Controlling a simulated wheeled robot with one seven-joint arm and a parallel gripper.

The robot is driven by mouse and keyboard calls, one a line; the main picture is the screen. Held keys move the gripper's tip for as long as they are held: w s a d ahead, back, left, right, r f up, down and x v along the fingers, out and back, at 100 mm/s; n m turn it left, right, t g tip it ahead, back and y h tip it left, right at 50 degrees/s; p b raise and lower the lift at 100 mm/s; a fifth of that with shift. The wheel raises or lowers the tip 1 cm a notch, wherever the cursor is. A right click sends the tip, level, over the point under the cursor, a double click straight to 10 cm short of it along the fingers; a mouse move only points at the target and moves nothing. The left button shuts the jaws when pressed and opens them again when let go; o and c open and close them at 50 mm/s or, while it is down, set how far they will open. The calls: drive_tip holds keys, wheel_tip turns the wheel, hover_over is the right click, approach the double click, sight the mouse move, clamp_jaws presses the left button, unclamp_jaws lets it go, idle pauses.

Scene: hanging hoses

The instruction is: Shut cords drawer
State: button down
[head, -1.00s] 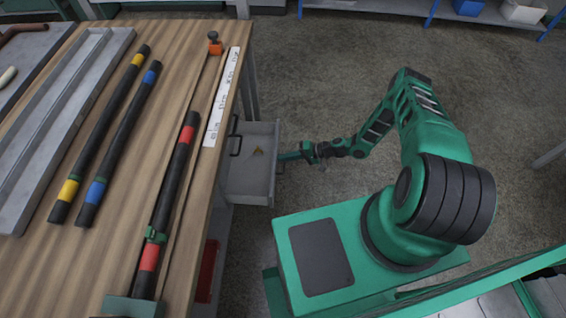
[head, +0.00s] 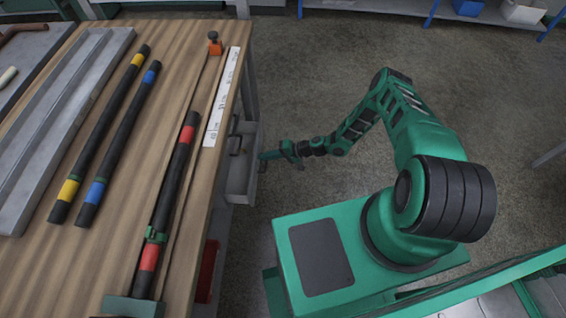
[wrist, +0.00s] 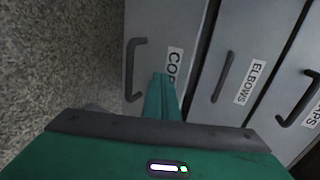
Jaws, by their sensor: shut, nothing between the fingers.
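The cords drawer (head: 241,180) is a grey drawer under the right edge of the wooden bench, partly pulled out. Its front also shows in the wrist view (wrist: 150,25), with a dark bar handle (wrist: 133,68) and a white label (wrist: 172,68) reading "CO…", the rest hidden behind my gripper. My gripper (head: 263,157) is shut and empty, at the outer face of the drawer front. In the wrist view its closed fingers (wrist: 161,80) reach the front beside the label, to the right of the handle; contact is hard to confirm.
The wrist view shows a drawer labelled ELBOWS (wrist: 225,70) and another drawer (wrist: 290,110) alongside. The bench (head: 130,180) carries banded hoses (head: 178,170), a metal tray (head: 50,110) and a ruler strip (head: 222,95).

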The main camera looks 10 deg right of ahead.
drive_tip(key=shift+w+a, duration=0.5)
drive_tip(key=shift+a, duration=1.1)
drive_tip(key=shift+w+a, duration=0.55)
drive_tip(key=shift+a, duration=1.1)
drive_tip(key=shift+w+a, duration=0.5)
drive_tip(key=shift+a, duration=1.1)
drive_tip(key=shift+s+d, duration=0.5)
drive_tip(key=shift+d, duration=1.1)
drive_tip(key=shift+s+d, duration=0.55)
drive_tip(key=shift+d, duration=1.05)
drive_tip(key=shift+s+d, duration=0.5)
drive_tip(key=shift+d, duration=1.1)
